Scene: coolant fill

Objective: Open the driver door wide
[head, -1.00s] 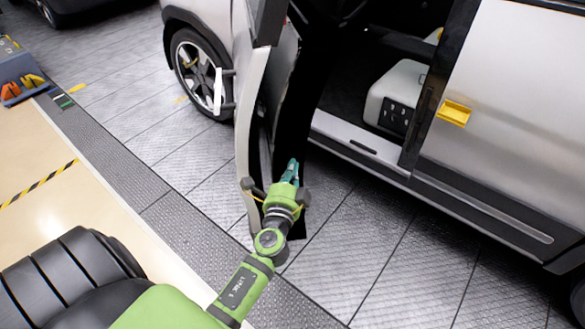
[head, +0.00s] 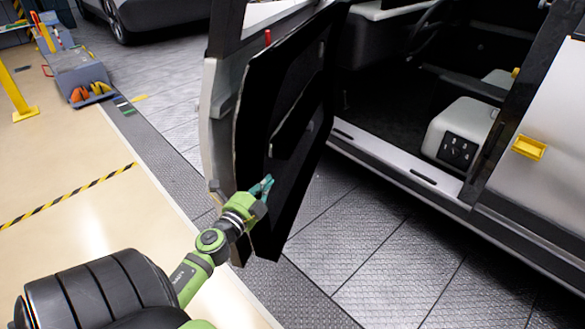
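The driver door (head: 285,120) stands swung out from the silver vehicle, and its dark inner panel faces the door opening. My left gripper (head: 263,187) is at the lower part of the door, on its inner side, close to or touching the panel. Its teal fingers show small, and I cannot tell how far apart they are. The door opening shows the dark cabin floor, a steering wheel (head: 428,25) and a pale seat base (head: 462,132). My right gripper is not in view.
The closed rear door with a yellow handle (head: 529,147) is at the right. A grey cart (head: 85,80) with orange and yellow items stands at the upper left, near a yellow post (head: 15,88). Another car is at the top. The grating floor below the sill is clear.

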